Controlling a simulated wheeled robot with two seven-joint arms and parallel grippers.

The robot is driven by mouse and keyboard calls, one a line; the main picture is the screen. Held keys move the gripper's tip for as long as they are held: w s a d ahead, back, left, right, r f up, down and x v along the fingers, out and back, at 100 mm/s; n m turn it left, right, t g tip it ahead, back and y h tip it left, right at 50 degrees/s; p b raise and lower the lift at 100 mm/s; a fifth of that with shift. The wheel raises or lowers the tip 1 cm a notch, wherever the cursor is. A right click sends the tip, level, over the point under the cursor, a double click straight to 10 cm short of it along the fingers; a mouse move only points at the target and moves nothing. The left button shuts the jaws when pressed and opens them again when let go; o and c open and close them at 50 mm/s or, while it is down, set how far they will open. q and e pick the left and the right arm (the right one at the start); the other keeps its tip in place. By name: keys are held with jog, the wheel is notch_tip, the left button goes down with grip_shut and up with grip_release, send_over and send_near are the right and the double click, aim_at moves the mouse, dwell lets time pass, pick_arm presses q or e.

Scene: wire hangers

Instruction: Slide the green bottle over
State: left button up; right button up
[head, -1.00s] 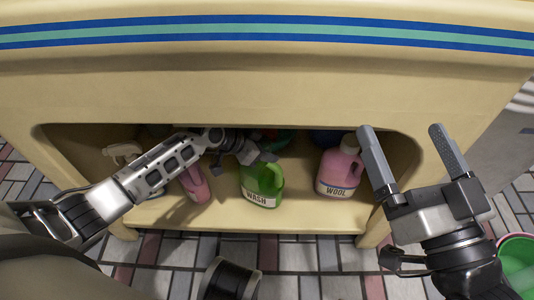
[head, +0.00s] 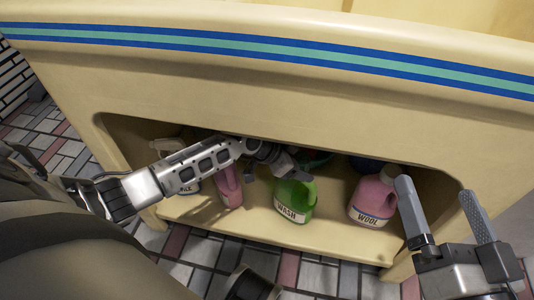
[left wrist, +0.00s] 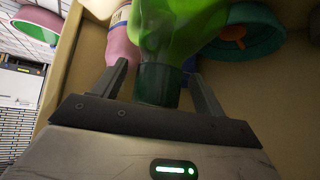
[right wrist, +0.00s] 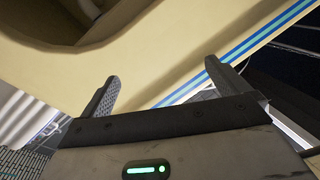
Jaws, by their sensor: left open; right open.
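The green bottle (head: 293,200), labelled WASH, stands on the shelf inside the low cabinet opening. My left gripper (head: 277,170) reaches into the opening at the top of this bottle. In the left wrist view, the bottle's dark green cap (left wrist: 158,84) lies between the two open fingers (left wrist: 158,74), with a gap visible at each side. The bottle's upper back is partly hidden by my gripper. My right gripper (head: 436,190) is open and empty, outside the cabinet at the right; its wrist view shows only the cabinet front between the fingers.
A pink WOOL bottle (head: 371,198) stands right of the green bottle. A pink bottle (head: 229,188) and a white spray bottle (head: 168,146) stand to the left, partly behind my arm. The cabinet's upper edge (head: 280,145) runs close above my left arm.

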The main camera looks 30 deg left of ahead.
pick_arm(q)
jog(key=s+a, duration=0.1)
jog(key=s+a+r+p, duration=0.1)
jog(key=s, duration=0.1)
jog(key=shift+a+r, duration=0.1)
jog(key=shift+a, duration=0.25)
jog(key=s+a+p, duration=0.1)
jog(key=s+a, duration=0.5)
jog(key=shift+s+p, duration=0.3)
pick_arm(e)
jog(key=f+g, duration=0.1)
jog(key=s+f+g+h, duration=0.1)
jog(key=shift+s+f+m, duration=0.2)
jog(key=shift+f+m, duration=0.1)
jog(key=shift+m, duration=0.1)
jog(key=shift+f, duration=0.15)
